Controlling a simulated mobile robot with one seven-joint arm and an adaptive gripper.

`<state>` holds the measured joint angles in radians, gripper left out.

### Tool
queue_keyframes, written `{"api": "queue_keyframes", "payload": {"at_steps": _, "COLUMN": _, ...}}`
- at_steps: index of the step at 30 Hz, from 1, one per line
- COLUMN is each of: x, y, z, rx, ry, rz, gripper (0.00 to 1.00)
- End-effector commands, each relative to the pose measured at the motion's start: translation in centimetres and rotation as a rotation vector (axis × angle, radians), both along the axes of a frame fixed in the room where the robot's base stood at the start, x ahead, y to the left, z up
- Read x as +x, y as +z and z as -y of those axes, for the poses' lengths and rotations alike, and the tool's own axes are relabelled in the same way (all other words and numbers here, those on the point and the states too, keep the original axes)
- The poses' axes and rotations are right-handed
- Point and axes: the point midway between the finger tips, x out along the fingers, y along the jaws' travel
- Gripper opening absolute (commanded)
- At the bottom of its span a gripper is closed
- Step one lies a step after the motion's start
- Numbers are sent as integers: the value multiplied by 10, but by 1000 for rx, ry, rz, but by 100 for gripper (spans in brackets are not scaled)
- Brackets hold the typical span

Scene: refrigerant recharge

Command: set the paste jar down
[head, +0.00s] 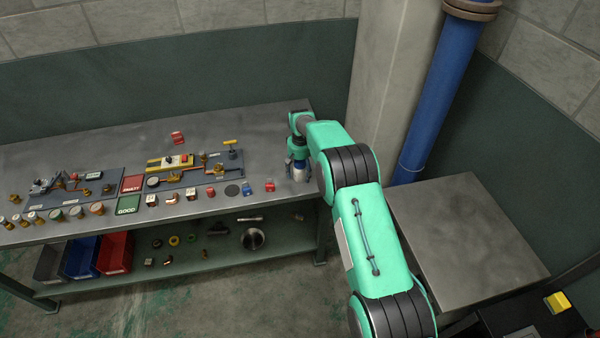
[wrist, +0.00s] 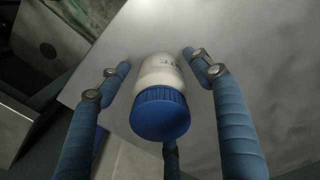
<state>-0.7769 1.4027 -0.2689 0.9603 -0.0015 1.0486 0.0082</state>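The paste jar (wrist: 158,80) is white with a ribbed blue lid (wrist: 160,115), seen in the wrist view with its lid toward the camera. It appears to stand upright on the grey metal workbench (head: 260,130), near an edge. My gripper (wrist: 157,60) has its blue fingers spread around the jar, with gaps showing on the left and right sides. A third finger is partly hidden behind the lid. In the head view my gripper (head: 299,174) points down at the bench's right end, and I cannot make out the jar there.
Red and blue small blocks lie just left of my gripper, near a dark disc (head: 232,190). Mats with fittings and gauges fill the bench further left. A lower shelf (head: 200,262) holds bins and a pot (head: 252,238). The bench behind my gripper is clear.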

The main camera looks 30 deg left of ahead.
Motion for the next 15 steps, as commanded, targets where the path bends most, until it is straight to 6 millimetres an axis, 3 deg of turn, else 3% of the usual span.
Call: {"api": "queue_keyframes", "payload": {"at_steps": 15, "x": 0, "y": 8, "z": 0, "rx": 1, "ry": 0, "rz": 1, "gripper": 65}}
